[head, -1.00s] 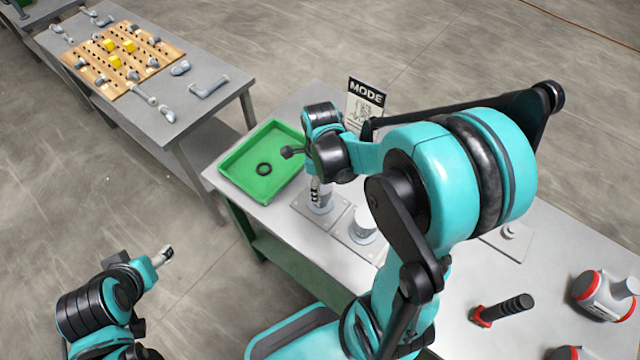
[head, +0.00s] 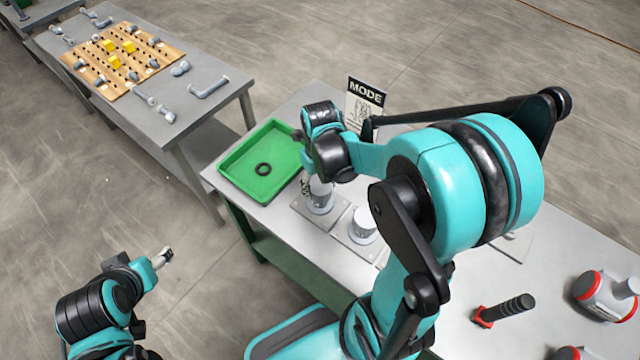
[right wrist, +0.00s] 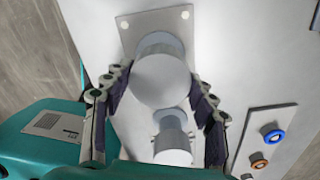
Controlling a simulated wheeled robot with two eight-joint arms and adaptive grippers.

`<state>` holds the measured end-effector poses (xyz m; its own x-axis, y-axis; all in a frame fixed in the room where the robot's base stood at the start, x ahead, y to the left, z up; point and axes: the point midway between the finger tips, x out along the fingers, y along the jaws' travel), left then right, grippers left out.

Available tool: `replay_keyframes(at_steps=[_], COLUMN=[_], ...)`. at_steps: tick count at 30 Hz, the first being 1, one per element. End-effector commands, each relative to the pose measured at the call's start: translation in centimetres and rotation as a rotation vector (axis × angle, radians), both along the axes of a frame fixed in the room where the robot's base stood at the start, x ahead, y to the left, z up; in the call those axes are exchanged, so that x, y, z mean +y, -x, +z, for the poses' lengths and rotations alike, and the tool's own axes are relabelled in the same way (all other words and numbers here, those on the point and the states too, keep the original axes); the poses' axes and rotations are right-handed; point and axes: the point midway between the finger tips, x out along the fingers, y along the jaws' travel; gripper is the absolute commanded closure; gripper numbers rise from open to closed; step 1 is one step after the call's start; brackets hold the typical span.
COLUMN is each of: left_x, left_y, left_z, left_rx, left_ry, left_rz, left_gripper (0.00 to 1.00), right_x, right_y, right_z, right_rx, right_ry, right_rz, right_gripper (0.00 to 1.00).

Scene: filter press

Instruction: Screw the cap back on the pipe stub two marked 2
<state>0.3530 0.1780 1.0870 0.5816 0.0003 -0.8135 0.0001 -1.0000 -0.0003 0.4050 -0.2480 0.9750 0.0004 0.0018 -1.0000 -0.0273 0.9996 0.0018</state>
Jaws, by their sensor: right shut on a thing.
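My right gripper (head: 313,190) is shut on a grey cylindrical cap (right wrist: 160,80), with one finger on each side of it in the right wrist view. The cap sits over a pipe stub (right wrist: 160,42) on a bolted square plate (right wrist: 128,28); in the head view this stub (head: 321,201) is partly behind my wrist. I cannot see whether the thread is engaged. A second capped-looking stub (head: 364,224) stands to its right on its own plate. No number marks are readable. My left gripper (head: 164,256) is far from the bench, apparently empty; its jaw opening is unclear.
A MODE sign (head: 365,98) stands behind. A red-and-black tool (head: 505,309) and a grey container with red rims (head: 600,295) lie right. A pegboard table (head: 195,120) stands apart.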

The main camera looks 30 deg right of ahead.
Motion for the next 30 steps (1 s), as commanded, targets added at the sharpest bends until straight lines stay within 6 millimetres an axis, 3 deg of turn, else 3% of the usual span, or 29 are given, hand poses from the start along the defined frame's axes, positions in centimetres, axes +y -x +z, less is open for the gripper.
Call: replay_keyframes(at_steps=[4,5,7,20,30], left_x=[0.0,0.0,0.0,0.0,0.0], left_y=[0.0,0.0,0.0,0.0,0.0], left_z=[0.0,0.0,0.0,0.0,0.0], left_rx=[0.000,0.000,0.000,0.000,0.000], left_ry=[0.000,0.000,0.000,0.000,0.000], left_rz=[0.000,0.000,0.000,0.000,0.000], left_gripper=[0.37,0.37,0.37,0.37,0.37], right_x=[0.0,0.0,0.0,0.0,0.0], right_y=[0.0,0.0,0.0,0.0,0.1], right_z=[0.0,0.0,0.0,0.5,6.8], right_rx=[0.000,0.000,0.000,0.000,0.000], right_ry=[-0.001,-0.001,-0.001,-0.001,-0.001], right_rz=[-0.004,-0.003,-0.002,0.001,0.000], right_gripper=[0.87,0.38,0.20,0.19,0.19])
